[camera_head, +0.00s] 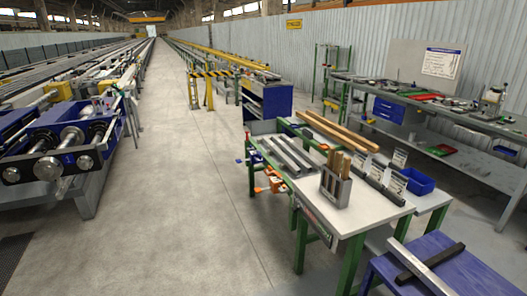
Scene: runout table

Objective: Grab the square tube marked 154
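Several long grey metal bars (290,155) lie side by side on the left part of the runout table (365,222), which has a light top and green legs. On a blue surface (482,273) at the bottom right lie a silver bar (412,262) and a dark bar (444,255), placed across each other. Some look like square tubes, but no number is legible, so I cannot tell which is marked 154. Neither of my grippers is in view.
A grey holder (335,188) with wooden-coloured pieces, small label cards (397,182) and a blue bin (418,182) stand on the table. Two tan bars (338,130) lie at its back. A workbench (437,100) stands right; rollers stand left. The aisle floor (190,180) is clear.

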